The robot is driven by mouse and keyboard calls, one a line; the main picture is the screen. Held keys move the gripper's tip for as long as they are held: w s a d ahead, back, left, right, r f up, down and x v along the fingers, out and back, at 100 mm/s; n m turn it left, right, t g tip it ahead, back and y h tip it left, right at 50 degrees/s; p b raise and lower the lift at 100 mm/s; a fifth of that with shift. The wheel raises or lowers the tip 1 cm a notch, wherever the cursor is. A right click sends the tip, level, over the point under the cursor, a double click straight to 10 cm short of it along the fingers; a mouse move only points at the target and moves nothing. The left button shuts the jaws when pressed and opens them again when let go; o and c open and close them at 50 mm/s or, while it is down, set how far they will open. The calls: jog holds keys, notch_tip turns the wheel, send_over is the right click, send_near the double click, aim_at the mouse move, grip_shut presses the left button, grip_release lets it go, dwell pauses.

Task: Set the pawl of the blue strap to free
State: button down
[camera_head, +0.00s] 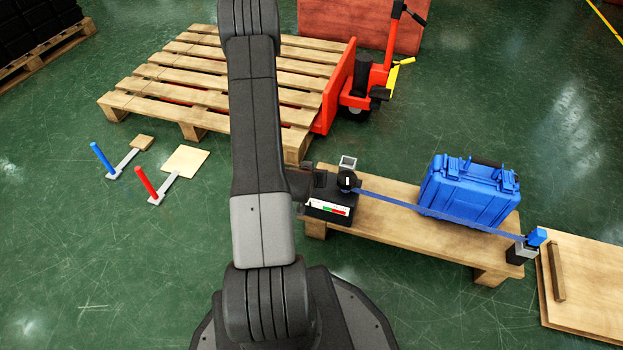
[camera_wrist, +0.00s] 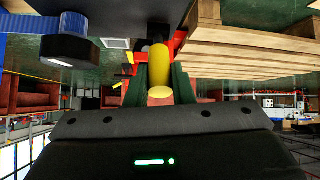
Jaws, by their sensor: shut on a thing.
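The box's front label shows white, green and red. In the wrist view, the spool (camera_wrist: 70,45) and the blue strap (camera_wrist: 28,48) are at upper left. My gripper (camera_wrist: 158,82) is shut on a yellow handle (camera_wrist: 158,62), which shows between its fingers. In the head view, my arm hides the handle and most of the gripper. I cannot tell the pawl's setting.
The ratchet box and blue case (camera_head: 468,190) stand on a low wooden platform (camera_head: 385,225). A wooden pallet (camera_head: 200,75) and red pallet truck (camera_head: 372,80) are behind. Blue (camera_head: 103,158) and red (camera_head: 147,182) levers stand on the floor at left. A wooden board (camera_head: 590,285) is at right.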

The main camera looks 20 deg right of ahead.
jog(key=shift+s+a+f, duration=0.1)
jog(key=shift+a, duration=0.05)
dwell(0.3)
jog(key=c, duration=1.3)
grip_release()
jog(key=shift+o, duration=0.2)
jog(key=p+v, duration=0.2)
jog(key=v, duration=1.2)
jog(key=shift+f, duration=0.2)
